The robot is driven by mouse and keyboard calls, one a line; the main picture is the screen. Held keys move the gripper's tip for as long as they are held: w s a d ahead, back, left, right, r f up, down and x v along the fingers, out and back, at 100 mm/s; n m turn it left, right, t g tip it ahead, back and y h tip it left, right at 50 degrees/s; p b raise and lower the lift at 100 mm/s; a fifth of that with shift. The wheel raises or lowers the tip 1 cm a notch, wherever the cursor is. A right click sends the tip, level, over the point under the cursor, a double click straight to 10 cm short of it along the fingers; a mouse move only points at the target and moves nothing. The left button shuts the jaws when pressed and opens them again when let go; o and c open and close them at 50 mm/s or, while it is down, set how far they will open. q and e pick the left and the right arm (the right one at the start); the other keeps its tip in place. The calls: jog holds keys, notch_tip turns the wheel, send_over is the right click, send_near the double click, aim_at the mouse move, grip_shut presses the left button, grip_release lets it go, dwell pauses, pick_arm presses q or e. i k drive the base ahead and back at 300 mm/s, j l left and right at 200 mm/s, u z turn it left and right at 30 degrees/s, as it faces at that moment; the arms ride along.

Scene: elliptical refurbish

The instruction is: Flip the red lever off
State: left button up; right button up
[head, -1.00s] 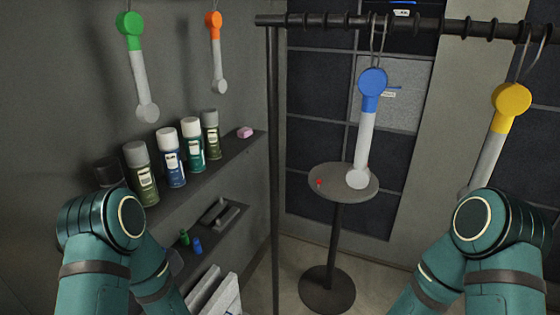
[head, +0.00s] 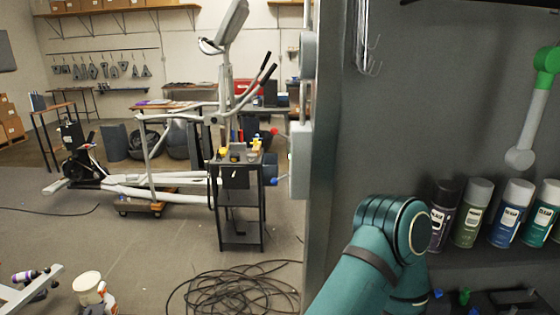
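A small red knob (head: 274,131) sticks out to the left of a grey box (head: 298,160) on the edge of the wall. It may be the end of the red lever, but it is too small to tell its position. A blue knob (head: 274,181) sticks out lower on the same box. One of my teal arms shows at the lower middle right, bent at the elbow and well to the right of the box. Neither of my grippers is in view.
A black tool stand (head: 238,205) stands left of the box, before a white elliptical trainer (head: 130,188). Coiled black cable (head: 235,290) lies on the floor in front. Spray cans (head: 512,212) line a shelf at right.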

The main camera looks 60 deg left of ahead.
aim_at(274, 131)
jog(key=u, duration=1.85)
jog(key=i+j, duration=0.05)
